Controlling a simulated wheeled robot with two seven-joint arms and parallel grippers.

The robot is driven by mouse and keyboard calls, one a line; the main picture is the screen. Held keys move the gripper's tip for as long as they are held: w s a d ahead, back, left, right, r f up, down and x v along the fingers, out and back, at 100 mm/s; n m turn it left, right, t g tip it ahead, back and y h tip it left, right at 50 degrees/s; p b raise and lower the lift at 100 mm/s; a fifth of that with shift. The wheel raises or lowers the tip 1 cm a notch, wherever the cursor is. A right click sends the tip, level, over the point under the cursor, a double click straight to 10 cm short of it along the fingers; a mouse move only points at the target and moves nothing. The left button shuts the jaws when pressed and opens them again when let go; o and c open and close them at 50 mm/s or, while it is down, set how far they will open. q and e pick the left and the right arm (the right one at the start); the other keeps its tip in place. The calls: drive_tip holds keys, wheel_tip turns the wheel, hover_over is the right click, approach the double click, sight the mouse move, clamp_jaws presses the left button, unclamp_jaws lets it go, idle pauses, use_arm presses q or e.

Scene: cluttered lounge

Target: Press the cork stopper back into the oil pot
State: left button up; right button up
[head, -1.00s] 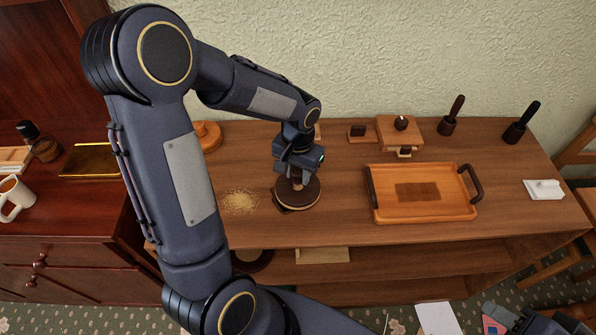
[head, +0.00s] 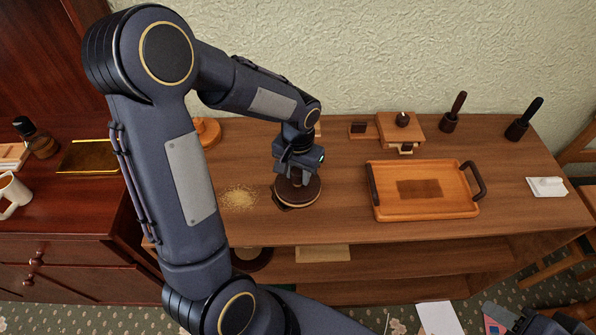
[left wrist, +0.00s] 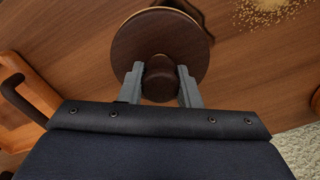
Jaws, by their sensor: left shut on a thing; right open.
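My left gripper (head: 297,174) points down over a round, dark-topped piece (head: 310,196) with a pale rim on the wooden table. In the left wrist view the left gripper (left wrist: 162,84) has its two fingers on either side of a brown knob-like piece (left wrist: 160,74), shut on it. This piece stands over the middle of the round disc (left wrist: 190,40); it looks like the stopper, and the disc may be the oil pot's top. I cannot tell how far in it sits. My right gripper (head: 507,318) is partly in view at the bottom right, open.
Pale crumbs (head: 238,199) lie left of the disc. A wooden tray (head: 425,210) with dark handles is right of it. A wooden block (head: 388,131) and two dark-handled tools (head: 455,111) stand behind. A white piece (head: 546,187) lies far right. The table front is clear.

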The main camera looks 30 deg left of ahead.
sight(298, 170)
use_arm(q)
drive_tip(key=shift+f, duration=0.4)
drive_tip(key=o, duration=1)
drive_tip(key=shift+o, duration=0.2)
drive_tip(key=shift+r, duration=0.1)
wheel_tip(298, 170, up, 8)
drive_tip(key=shift+f, duration=0.25)
drive_tip(key=shift+r, duration=0.1)
